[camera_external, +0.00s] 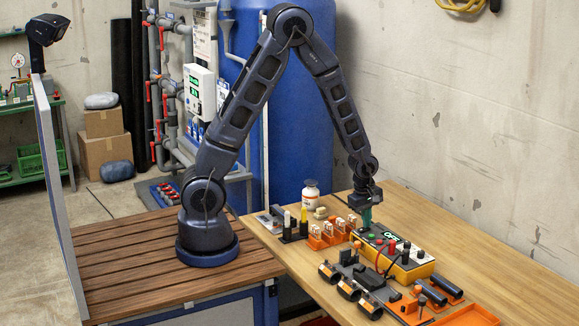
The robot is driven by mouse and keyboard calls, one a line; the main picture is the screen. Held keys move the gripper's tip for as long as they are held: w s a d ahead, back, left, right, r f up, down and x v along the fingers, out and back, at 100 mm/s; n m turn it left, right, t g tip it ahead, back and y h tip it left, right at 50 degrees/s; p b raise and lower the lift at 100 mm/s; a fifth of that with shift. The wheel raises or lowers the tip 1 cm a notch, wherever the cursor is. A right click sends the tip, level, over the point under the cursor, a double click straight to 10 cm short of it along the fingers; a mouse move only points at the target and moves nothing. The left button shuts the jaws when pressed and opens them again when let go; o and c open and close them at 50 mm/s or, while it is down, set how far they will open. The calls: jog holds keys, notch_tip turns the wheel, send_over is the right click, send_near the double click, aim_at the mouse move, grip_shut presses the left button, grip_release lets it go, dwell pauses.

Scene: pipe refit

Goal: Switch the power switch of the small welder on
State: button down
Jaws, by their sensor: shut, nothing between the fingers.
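The small welder (407,270) is a yellow and black box on the wooden table. Its top panel bears a lit green display, a red part and several knobs; a black cable runs from it. My gripper (366,222) is shut and empty, pointing down at the welder's far left corner beside the display. I cannot tell whether its tips touch the panel. The power switch is too small to tell apart, and the gripper may hide it.
Orange blocks with pale parts (328,234) and a white bottle (310,193) stand left of the welder. Dark clamps with orange parts (350,289) and black cylinders (440,289) lie in front. An orange tray (470,318) is at the near edge. The table's far right is clear.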

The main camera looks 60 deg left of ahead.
dwell(0.3)
jog(key=shift+f+g, duration=0.25)
jog(key=shift+g, duration=0.05)
jog(key=shift+s, duration=0.1)
jog(key=shift+s+r, duration=0.15)
jog(key=shift+s, duration=0.5)
jog(key=shift+r, duration=0.1)
notch_tip(320, 180, up, 14)
jog(key=s, duration=0.2)
dwell(0.7)
jog(key=shift+w, duration=0.1)
